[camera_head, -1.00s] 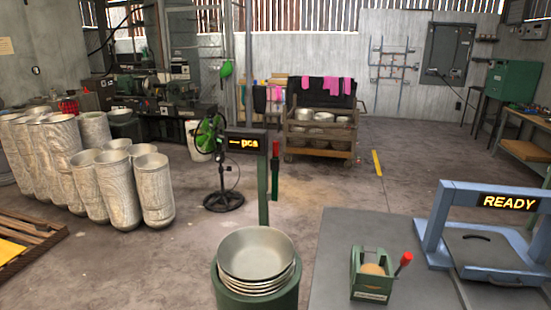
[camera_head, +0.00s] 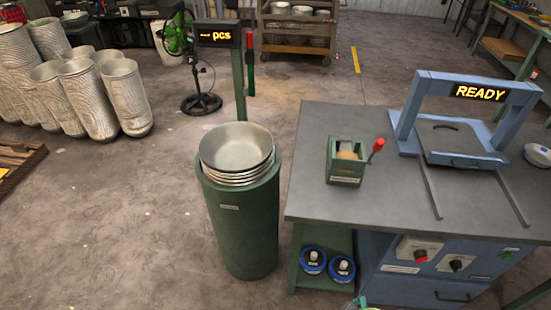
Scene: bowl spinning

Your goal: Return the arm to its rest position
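Neither of my arms shows clearly, and no gripper can be made out in the head view. A stack of metal bowls (camera_head: 236,147) sits in the top of a green cylindrical stand (camera_head: 243,225) left of the workbench. The blue machine frame (camera_head: 465,88) on the bench shows READY on its display. A small pale green thing (camera_head: 363,303) is cut off by the bottom edge; I cannot tell what it is.
The grey workbench (camera_head: 320,190) fills the right. A green box with a red-knobbed lever (camera_head: 346,168) stands on it. A sign on a post (camera_head: 218,36) and a green fan (camera_head: 178,35) stand behind the bowls. The floor at left front is clear.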

